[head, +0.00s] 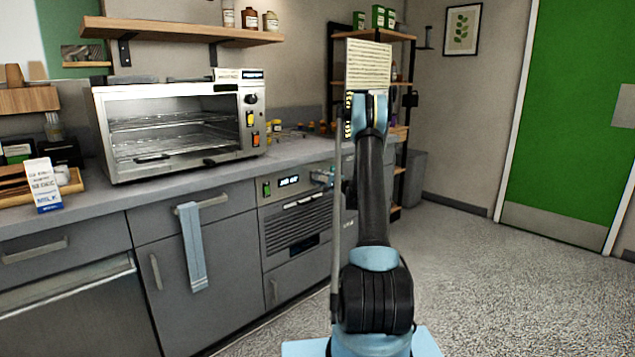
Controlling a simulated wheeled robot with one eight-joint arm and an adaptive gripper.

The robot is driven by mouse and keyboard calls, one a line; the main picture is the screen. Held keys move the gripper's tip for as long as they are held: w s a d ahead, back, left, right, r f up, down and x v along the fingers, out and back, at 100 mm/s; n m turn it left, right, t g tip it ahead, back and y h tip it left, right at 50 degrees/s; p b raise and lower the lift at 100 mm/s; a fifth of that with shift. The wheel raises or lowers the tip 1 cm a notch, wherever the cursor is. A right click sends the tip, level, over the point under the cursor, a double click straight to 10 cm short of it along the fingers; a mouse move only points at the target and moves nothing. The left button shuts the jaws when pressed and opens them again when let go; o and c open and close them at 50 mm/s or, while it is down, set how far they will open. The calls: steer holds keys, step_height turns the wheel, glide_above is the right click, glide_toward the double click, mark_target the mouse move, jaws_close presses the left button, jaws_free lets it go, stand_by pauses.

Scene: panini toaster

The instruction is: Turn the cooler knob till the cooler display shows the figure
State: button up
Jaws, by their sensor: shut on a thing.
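The cooler (297,226) is a grey built-in unit under the counter, with a vented front. Its small lit display (289,181) shows pale characters, too small to read surely. My gripper (321,178) is small in the view, at the right end of the cooler's control panel, right of the display. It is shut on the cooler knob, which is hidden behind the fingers. How far the knob is turned cannot be seen.
A green switch (267,189) sits left of the display. A steel toaster oven (170,125) stands on the counter (280,155) above. A towel (193,245) hangs from a drawer handle to the left. Open floor (500,270) lies to the right.

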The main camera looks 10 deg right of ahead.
steer(key=o, duration=1.1)
steer(key=shift+f, duration=0.2)
steer(key=shift+c, duration=0.2)
steer(key=shift+r, duration=0.1)
steer(key=shift+d, duration=0.1)
steer(key=shift+s+d, duration=0.15)
steer(key=shift+s, duration=0.1)
steer(key=v, duration=1.1)
steer(key=shift+s, duration=0.1)
